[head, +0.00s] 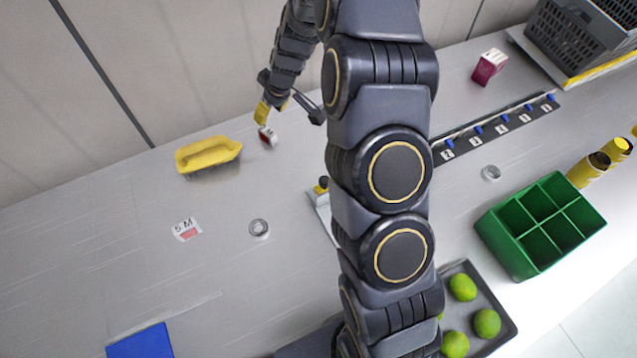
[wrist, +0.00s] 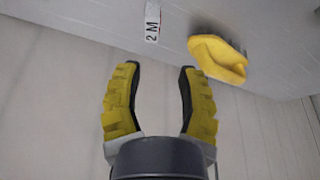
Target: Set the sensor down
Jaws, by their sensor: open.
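My gripper (head: 271,112) is at the back of the table near the wall, open, with its yellow-padded fingers spread. In the wrist view my gripper (wrist: 158,68) has nothing between its fingers. In the wrist view a white piece marked "2 M" (wrist: 152,22) shows past the fingertips and appears to be the same thing. I cannot tell for certain whether it is the sensor.
A yellow-handled brush (head: 208,154) lies just left of the piece; it also shows in the wrist view (wrist: 217,60). A marked card (head: 187,230) and a metal ring (head: 259,228) lie nearer. A green divided box (head: 490,235) stands right. The left table is mostly clear.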

